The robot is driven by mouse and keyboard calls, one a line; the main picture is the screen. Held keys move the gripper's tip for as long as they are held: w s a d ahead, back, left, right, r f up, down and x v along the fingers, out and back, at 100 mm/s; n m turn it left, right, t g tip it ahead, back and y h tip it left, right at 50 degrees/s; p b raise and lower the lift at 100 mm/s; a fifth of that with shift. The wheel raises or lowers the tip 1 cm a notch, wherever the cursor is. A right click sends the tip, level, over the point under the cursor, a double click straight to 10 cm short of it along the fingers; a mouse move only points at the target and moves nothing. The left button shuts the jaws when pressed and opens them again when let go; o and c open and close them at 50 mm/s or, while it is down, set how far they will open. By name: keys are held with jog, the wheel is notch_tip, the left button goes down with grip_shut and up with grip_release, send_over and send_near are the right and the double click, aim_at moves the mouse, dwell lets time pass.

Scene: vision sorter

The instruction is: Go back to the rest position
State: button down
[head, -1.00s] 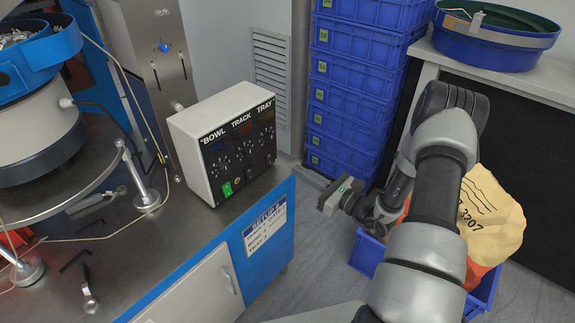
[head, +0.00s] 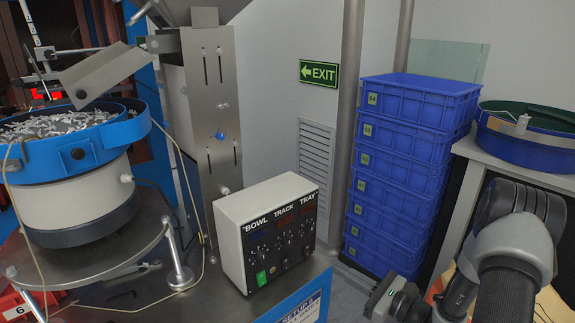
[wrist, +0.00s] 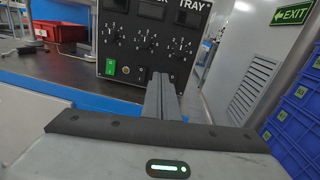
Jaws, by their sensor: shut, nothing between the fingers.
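My gripper (head: 376,303) is at the lower middle right of the head view, low in front of the blue crate stack and right of the control box. In the wrist view my gripper (wrist: 161,84) has its fingers together with nothing between them, and they point toward the control box (wrist: 140,45). The fingers are apart from the box as far as I can tell. My arm comes in from the lower right of the head view, bent at a dark joint.
The control box (head: 232,237) stands on the metal bench. A bowl feeder (head: 65,217) full of metal parts is at left. Stacked blue crates (head: 398,190) and a table with a blue bowl (head: 530,150) stand at right. A red bin (wrist: 60,32) is on the bench.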

jog(key=s+a+r+n+g+h, duration=0.2)
jog(key=s+a+r+n+g, duration=1.25)
jog(key=n, duration=0.35)
jog(key=s+d+r+n+t+h, duration=0.7)
jog(key=s+d+r+n+h, duration=0.2)
jog(key=s+h, duration=0.15)
notch_tip(320, 180, up, 21)
jog(key=p, duration=2)
jog(key=shift+s, duration=0.15)
